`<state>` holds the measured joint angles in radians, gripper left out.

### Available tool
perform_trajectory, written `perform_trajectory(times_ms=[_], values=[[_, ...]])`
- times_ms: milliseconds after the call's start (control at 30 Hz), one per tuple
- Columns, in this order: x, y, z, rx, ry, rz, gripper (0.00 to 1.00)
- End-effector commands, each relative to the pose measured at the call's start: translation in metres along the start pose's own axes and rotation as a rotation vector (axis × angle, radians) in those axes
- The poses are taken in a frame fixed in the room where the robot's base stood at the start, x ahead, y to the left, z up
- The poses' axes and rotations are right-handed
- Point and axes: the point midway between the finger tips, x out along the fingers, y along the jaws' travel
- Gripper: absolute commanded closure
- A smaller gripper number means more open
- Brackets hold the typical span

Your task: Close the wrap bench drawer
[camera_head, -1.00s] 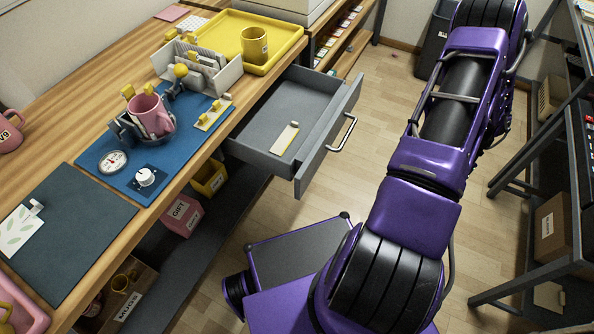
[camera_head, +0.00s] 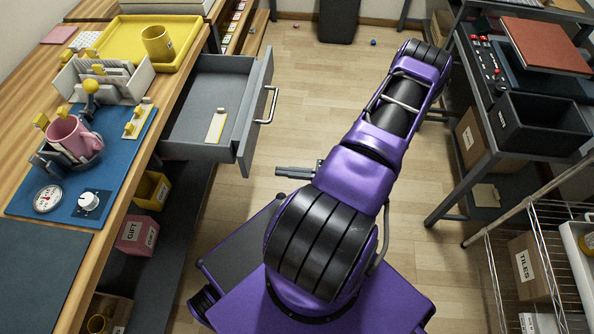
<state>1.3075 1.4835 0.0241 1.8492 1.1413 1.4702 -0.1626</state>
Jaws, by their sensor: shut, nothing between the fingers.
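The wrap bench drawer (camera_head: 246,140) is grey and pulled well out from under the wooden bench (camera_head: 136,152), with a silver bar handle (camera_head: 270,105) on its front. A small cream tag-like piece (camera_head: 216,125) lies inside it. My gripper (camera_head: 281,172) is shut and empty, in the open space to the right of and nearer than the drawer front, apart from it. Part of my arm hides what lies behind the gripper.
On the bench are a yellow tray (camera_head: 187,28) with a yellow mug (camera_head: 157,43), and a pink mug (camera_head: 75,138) in a press on a blue mat (camera_head: 121,170). A dark grey rack with a black bin (camera_head: 535,125) stands right.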

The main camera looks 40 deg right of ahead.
Motion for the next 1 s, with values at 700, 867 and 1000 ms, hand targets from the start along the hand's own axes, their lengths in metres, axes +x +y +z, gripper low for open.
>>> perform_trajectory(times_ms=[700,867,1000], values=[[0.079,0.000,0.000,-0.002,0.002,0.002,1.00],[0.078,0.000,0.000,-0.002,0.002,0.002,1.00],[0.081,0.000,0.000,-0.002,0.002,0.002,1.00]])
